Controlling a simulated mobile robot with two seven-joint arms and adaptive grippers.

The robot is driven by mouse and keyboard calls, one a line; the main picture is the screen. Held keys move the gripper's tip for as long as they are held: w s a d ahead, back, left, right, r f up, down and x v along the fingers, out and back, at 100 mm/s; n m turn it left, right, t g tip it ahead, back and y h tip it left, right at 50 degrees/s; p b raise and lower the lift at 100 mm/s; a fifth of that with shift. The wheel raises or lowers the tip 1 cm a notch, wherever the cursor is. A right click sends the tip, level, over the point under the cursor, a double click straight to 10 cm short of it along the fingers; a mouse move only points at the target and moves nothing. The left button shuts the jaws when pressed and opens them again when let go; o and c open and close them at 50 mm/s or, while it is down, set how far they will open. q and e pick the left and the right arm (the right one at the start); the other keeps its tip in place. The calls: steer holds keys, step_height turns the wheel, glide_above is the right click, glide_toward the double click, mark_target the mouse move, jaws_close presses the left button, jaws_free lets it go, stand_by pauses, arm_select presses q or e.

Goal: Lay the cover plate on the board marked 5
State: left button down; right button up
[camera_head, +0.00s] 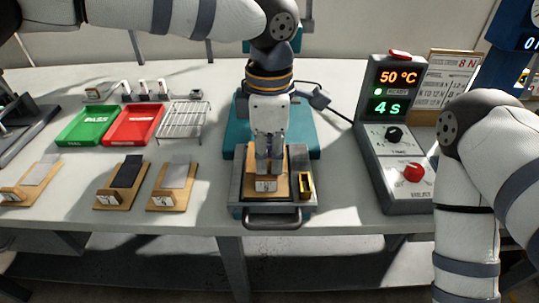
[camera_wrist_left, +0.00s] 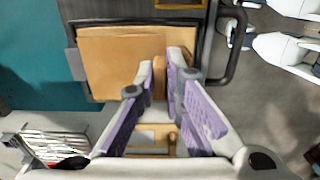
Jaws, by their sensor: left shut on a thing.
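A tan wooden board (camera_head: 281,186) with a white label on its raised end block lies in a metal tray (camera_head: 236,190); I cannot read the label surely. My left gripper (camera_head: 268,171) reaches straight down over it, shut on the end block. In the left wrist view, the fingers (camera_wrist_left: 168,78) close around the block, beside the board's bare tan face (camera_wrist_left: 118,68). On the left stand a board with a dark plate (camera_head: 126,172), a board with a grey plate (camera_head: 175,176) and another grey-plated board (camera_head: 40,172). Their numbers are too small to read surely. My right gripper is out of view.
The tray has a front handle (camera_head: 272,222) and sits before a teal base (camera_head: 303,138). A brass-coloured block (camera_head: 306,185) is at its right. A control box (camera_head: 396,140) shows 50 °C and 4 s. Green (camera_head: 92,126) and red (camera_head: 133,125) trays and a wire rack (camera_head: 183,121) lie left.

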arm_select(q)
steer(key=shift+s+a+f, duration=0.1)
steer(key=shift+s+f, duration=0.15)
steer(key=shift+f, duration=1.05)
steer(key=shift+f+g, duration=0.2)
steer(key=shift+g, duration=0.1)
steer(key=shift+w, duration=0.25)
steer(key=shift+s+r, duration=0.15)
steer(key=shift+r, duration=0.35)
steer(key=shift+d+r, duration=0.15)
steer(key=shift+d, duration=0.05)
steer(key=shift+w+a+r, duration=0.1)
steer(key=shift+w, duration=0.1)
